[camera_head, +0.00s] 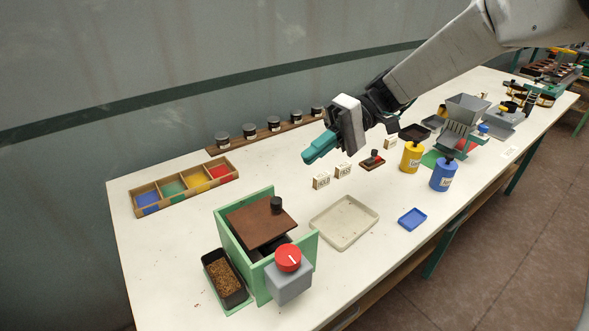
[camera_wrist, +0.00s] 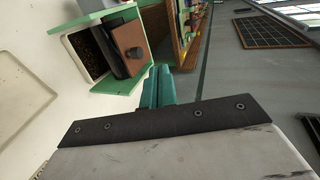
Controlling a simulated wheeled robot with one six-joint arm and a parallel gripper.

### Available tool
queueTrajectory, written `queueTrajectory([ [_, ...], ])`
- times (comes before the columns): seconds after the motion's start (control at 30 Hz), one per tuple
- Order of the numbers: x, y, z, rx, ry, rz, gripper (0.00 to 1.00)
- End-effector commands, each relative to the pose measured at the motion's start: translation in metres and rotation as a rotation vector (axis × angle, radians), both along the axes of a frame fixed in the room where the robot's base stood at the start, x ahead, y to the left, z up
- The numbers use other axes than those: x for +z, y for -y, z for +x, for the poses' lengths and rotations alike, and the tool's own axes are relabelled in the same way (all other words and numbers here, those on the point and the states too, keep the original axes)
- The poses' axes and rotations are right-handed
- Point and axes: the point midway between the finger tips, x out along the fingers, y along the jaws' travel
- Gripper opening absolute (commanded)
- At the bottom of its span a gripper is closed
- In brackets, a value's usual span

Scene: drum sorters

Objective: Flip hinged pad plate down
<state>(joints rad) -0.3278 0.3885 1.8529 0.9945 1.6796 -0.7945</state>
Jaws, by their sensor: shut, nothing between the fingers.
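The brown pad plate (camera_head: 258,220) with a black knob (camera_head: 277,204) sits over the green box (camera_head: 231,246) at the front left of the table. It looks tilted over the open top, with a dark gap showing beneath its near edge. In the wrist view the plate (camera_wrist: 131,41) and the green box (camera_wrist: 120,84) show at the upper left. My gripper (camera_head: 308,157) has teal fingers, is shut and empty, and hangs in the air behind and to the right of the box, apart from the plate. Its fingers (camera_wrist: 158,82) also show in the wrist view.
A red knob on a grey block (camera_head: 289,286) is on the box's front. A black tray of brown grains (camera_head: 213,255) stands left of it, and an empty cream tray (camera_head: 371,221) right. A color-divided wooden box (camera_head: 134,200) and a jar rack (camera_head: 262,137) lie behind.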

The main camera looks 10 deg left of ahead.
Motion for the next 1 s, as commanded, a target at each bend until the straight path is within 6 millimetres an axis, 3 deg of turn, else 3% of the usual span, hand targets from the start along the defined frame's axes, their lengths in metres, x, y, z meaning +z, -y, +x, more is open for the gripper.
queueTrajectory([
  [0.27, 0.008, 0.023, 0.024, -0.001, 0.000, 0.000, 0.00],
  [0.7, 0.009, 0.025, 0.025, -0.005, -0.008, -0.009, 0.00],
  [0.8, 0.002, 0.026, 0.027, -0.033, -0.028, -0.074, 0.00],
  [0.9, -0.025, 0.040, 0.014, -0.059, -0.070, -0.234, 0.00],
  [1.0, -0.033, 0.068, -0.010, -0.100, -0.056, -0.411, 0.00],
])
